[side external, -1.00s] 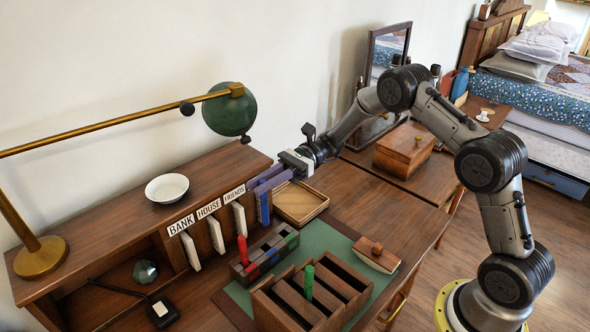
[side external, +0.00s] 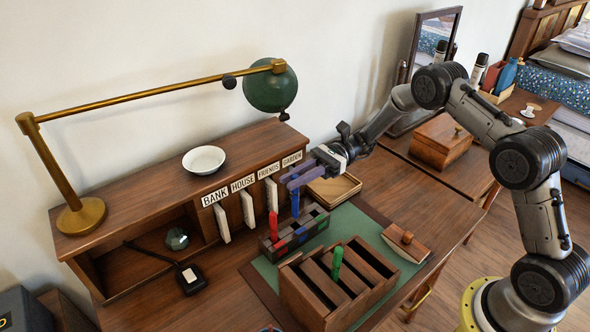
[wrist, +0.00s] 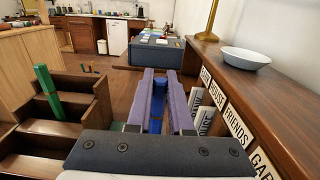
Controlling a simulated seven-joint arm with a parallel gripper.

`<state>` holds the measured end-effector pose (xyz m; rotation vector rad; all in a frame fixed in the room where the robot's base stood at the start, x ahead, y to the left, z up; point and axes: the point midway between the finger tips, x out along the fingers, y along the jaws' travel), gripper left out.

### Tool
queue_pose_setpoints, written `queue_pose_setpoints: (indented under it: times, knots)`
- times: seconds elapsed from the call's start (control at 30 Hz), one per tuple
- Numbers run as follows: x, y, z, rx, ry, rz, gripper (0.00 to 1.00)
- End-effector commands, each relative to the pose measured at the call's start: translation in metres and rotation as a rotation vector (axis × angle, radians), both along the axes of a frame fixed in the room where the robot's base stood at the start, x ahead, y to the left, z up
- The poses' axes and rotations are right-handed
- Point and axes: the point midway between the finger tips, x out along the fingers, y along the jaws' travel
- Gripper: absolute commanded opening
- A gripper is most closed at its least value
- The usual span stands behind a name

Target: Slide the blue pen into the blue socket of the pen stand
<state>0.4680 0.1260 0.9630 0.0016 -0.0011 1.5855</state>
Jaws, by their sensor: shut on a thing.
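The blue pen (side external: 295,203) is upright in my gripper (side external: 292,181), which is shut on its upper part. In the wrist view, the pen (wrist: 157,106) shows between the purple fingers. The pen stand (side external: 311,233) is a dark block with red, blue and green marks on its front. The blue mark (side external: 301,231) is between the other two. The pen's lower end is at the stand's top near the blue section; I cannot tell whether it is inside the socket. A red pen (side external: 273,225) stands upright in the stand, left of the blue pen.
A wooden divided rack (side external: 310,296) with an upright green pen (side external: 337,262) stands in front of the stand. Labelled letter slots (side external: 246,184) are close behind. A shallow wooden tray (side external: 335,190) lies to the right, with a wooden blotter (side external: 405,243) nearer. The lamp head (side external: 270,88) hangs above.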

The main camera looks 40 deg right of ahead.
Motion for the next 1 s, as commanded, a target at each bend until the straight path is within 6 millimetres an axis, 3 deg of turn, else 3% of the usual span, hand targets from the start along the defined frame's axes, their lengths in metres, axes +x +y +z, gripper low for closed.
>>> queue_pose_setpoints:
  times: [0.33, 1.0]
  knots:
    - [0.0, 0.0, -0.02, 0.0, 0.0, 0.0, 0.0]
    - [0.0, 0.0, -0.022, 0.0, 0.0, 0.0, 0.0]
